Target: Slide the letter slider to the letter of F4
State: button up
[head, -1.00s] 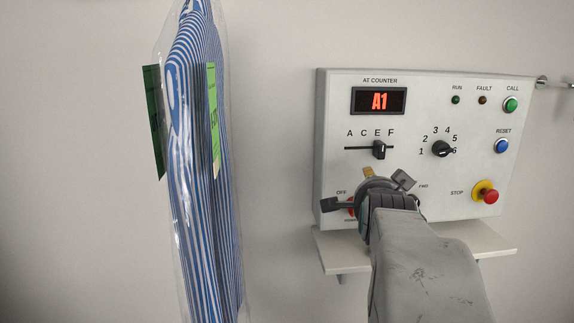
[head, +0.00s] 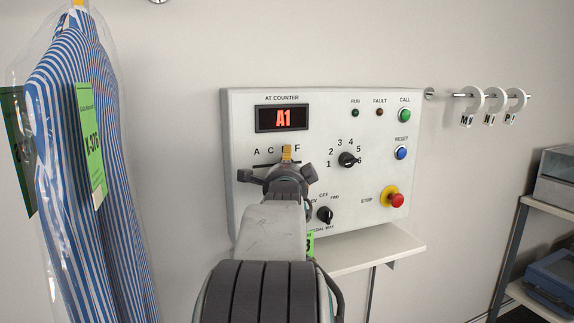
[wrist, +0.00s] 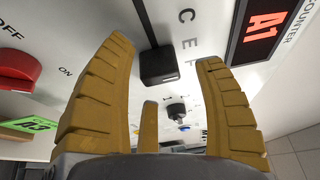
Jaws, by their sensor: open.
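The control panel (head: 235,200) carries a red display (head: 283,117) reading A1 and a letter row, with A and C clear left of my gripper and F at its right. In the wrist view the black slider knob (wrist: 159,66) stands at the end of its dark slot, near the letters E and F; which letter it marks is hard to tell. My gripper (wrist: 165,52) is open, its yellow fingers on either side of the knob, with no clear contact. In the head view my gripper (head: 287,153) hides the knob.
A black number dial (head: 347,160) sits to the right, with a smaller switch (head: 325,214) below. The red stop button (head: 396,199) is at lower right. A shelf (head: 375,250) juts out below the panel. A bagged striped shirt (head: 75,150) hangs at left.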

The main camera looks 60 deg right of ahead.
jog(key=shift+x, duration=0.8)
jog(key=shift+o, duration=0.3)
